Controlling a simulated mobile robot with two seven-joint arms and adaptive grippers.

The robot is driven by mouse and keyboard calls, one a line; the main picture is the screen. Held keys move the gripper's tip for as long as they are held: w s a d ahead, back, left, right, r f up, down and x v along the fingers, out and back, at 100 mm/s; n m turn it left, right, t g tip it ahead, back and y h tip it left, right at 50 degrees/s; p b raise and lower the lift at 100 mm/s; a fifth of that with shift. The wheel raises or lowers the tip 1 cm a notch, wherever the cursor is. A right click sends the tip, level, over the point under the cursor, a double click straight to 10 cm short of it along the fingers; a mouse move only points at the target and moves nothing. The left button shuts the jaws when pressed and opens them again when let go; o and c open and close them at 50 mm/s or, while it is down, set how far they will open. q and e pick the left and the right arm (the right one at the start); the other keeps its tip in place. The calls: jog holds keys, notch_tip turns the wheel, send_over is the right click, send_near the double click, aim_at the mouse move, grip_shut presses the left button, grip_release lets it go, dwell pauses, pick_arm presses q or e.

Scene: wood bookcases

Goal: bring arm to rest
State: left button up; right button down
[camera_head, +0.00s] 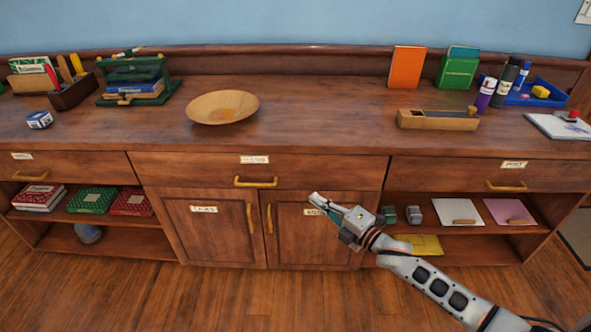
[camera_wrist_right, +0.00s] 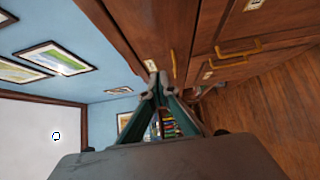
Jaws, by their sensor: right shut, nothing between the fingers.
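My right arm (camera_head: 440,290) reaches in from the lower right in the head view. Its gripper (camera_head: 316,198) is in front of the right-hand cabinet door (camera_head: 296,236), below the middle drawer (camera_head: 280,170). The gripper is shut and empty. In the right wrist view its two fingers (camera_wrist_right: 156,80) meet at the tips, with drawer fronts and brass handles beyond them. I cannot tell the exact gap between the fingertips and the door. My left gripper is not in view.
The wooden counter (camera_head: 320,120) carries a wooden bowl (camera_head: 222,107), a long wooden box (camera_head: 437,120), an orange book (camera_head: 406,67) and a blue tray (camera_head: 535,94). Open shelves at right hold a pink sheet (camera_head: 508,210) and several other items. The floor (camera_head: 230,295) in front looks clear.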

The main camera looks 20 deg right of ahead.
pick_arm(q)
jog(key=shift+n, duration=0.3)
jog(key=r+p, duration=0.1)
jog(key=p, duration=0.2)
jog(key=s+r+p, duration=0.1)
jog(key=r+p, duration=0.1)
jog(key=p, duration=0.1)
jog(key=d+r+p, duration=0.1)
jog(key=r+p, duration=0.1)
jog(key=p, duration=0.1)
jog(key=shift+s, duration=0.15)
pick_arm(e)
jog(key=s+a+f+m+g+h, duration=0.1)
jog(key=s+f+m+h, duration=0.1)
jog(key=s+m, duration=0.4)
jog(key=s+a+f+m+g+h, duration=0.1)
jog(key=s+m, duration=0.5)
jog(key=s, duration=1.1)
jog(key=s+a+f+m+g+h, duration=0.2)
jog(key=s+m, duration=0.5)
jog(key=s, duration=0.5)
notch_tip(320, 180, down, 3)
jog(key=shift+r+g+h, duration=0.2)
jog(key=shift+g+h, duration=0.1)
jog(key=shift+g, duration=0.4)
